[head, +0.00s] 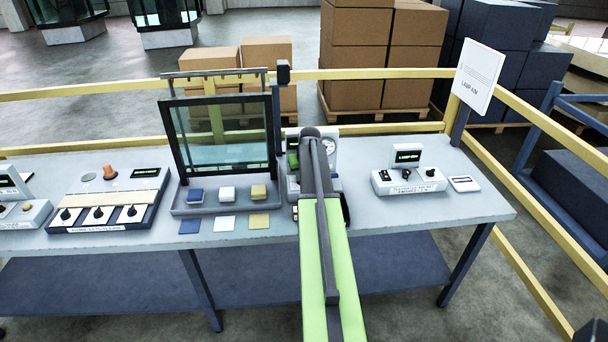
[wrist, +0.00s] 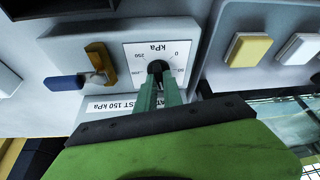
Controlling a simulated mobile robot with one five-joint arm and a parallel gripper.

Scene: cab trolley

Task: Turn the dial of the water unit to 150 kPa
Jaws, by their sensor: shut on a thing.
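The water unit (head: 333,146) stands on the bench, mostly hidden behind my arm in the head view. The dial (wrist: 157,67) is a small black knob on this plate. My gripper (wrist: 159,84) is shut on the dial, its green fingers closing from below in the picture. The fingers cover part of the scale, and I cannot tell which value the dial points to. A label (wrist: 105,105) ending in "150 kPa" is partly hidden by my gripper.
A brass valve (wrist: 101,60) with a blue handle (wrist: 63,83) is beside the scale plate. In the head view, a framed glass panel (head: 222,136) with coloured buttons stands left of my arm. A small switch unit (head: 408,181) is to the right, with bare bench between.

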